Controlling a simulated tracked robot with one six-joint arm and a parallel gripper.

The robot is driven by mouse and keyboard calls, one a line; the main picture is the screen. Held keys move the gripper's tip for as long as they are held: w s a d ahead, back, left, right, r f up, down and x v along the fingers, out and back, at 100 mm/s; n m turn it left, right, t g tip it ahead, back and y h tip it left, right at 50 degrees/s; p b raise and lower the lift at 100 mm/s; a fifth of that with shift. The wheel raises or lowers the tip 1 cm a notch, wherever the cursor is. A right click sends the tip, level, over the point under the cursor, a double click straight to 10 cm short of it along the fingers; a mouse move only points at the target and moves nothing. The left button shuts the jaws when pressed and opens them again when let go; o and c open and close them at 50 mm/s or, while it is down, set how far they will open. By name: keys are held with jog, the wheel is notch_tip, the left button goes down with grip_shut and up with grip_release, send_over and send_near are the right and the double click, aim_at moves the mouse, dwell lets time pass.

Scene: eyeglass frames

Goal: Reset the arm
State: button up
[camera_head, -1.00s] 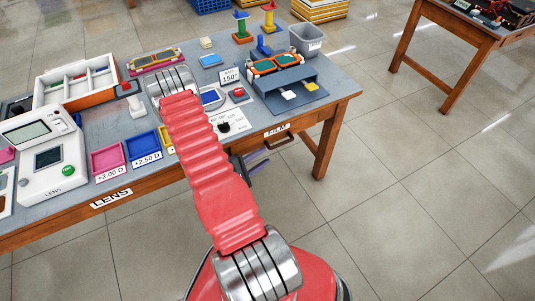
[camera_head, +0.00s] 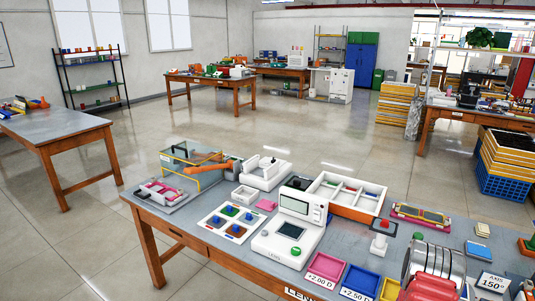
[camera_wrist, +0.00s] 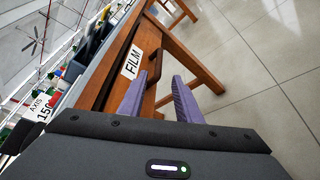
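My gripper (camera_wrist: 158,97) shows in the wrist view with its two purple fingers apart and nothing between them. In the head view only part of my red and silver arm shows at the lower right; my gripper is outside that view.
The workbench (camera_head: 195,219) holds a white lens device (camera_head: 289,228), a white divided tray (camera_head: 345,190), a pink bin (camera_head: 325,270) and a blue bin (camera_head: 360,281). Another table (camera_head: 55,124) stands at the left. Open floor (camera_head: 200,125) lies behind the bench.

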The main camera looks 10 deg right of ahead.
jog(key=s+a+r+m+g+y, duration=0.1)
jog(key=s+a+r+g+y, duration=0.5)
jog(key=a, duration=0.3)
jog(key=w+a+r+m+t+y, duration=0.1)
jog(key=w+a+r+t+y, duration=0.15)
jog(key=w+a+r, duration=0.4)
jog(key=w+a+r+m+t+y, duration=0.1)
jog(key=w+a+r+t+y, duration=0.2)
jog(key=a+r, duration=0.5)
jog(key=w+a+r+m+t+y, duration=0.1)
jog(key=w+a+r+t, duration=0.4)
jog(key=a, duration=0.4)
jog(key=w+a+r+n+t+y, duration=0.1)
jog(key=a+r+n+t+y, duration=0.1)
jog(key=a+r+t, duration=0.5)
jog(key=a+r, duration=0.5)
jog(key=r, duration=0.4)
jog(key=shift+a, duration=0.15)
